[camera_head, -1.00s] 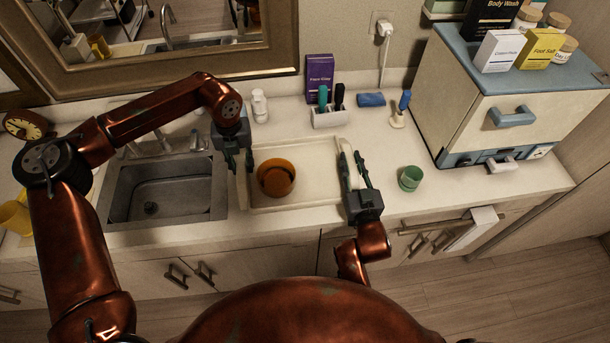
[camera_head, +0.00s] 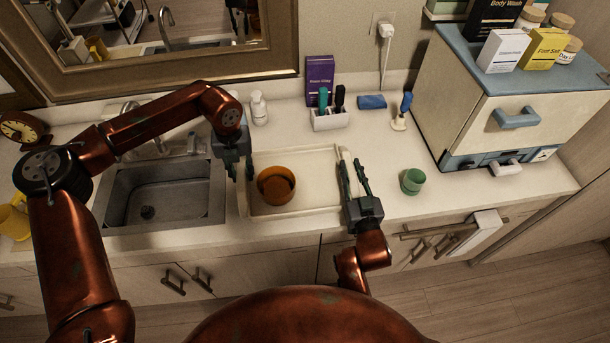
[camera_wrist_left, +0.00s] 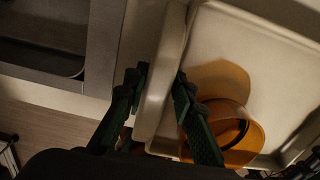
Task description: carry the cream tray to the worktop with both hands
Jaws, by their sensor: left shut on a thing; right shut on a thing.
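The cream tray (camera_head: 312,187) is at the worktop, right of the sink; I cannot tell whether it touches the surface. An amber bowl (camera_head: 276,186) sits in its left half. My left gripper (camera_head: 240,172) is shut on the tray's left rim; in the left wrist view its fingers (camera_wrist_left: 155,95) lie on either side of the tray's rim (camera_wrist_left: 167,70), with the amber bowl (camera_wrist_left: 225,105) just inside. My right gripper (camera_head: 354,175) is shut on the tray's right rim, its fingers pointing away from me. The gripped rim parts are partly hidden by the fingers.
The sink (camera_head: 165,192) adjoins the tray's left side. A green cup (camera_head: 412,181) stands right of my right gripper. Behind the tray are a white holder (camera_head: 330,120), a purple box (camera_head: 319,80) and a white bottle (camera_head: 259,108). A cream-and-blue cabinet (camera_head: 480,120) stands at the right.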

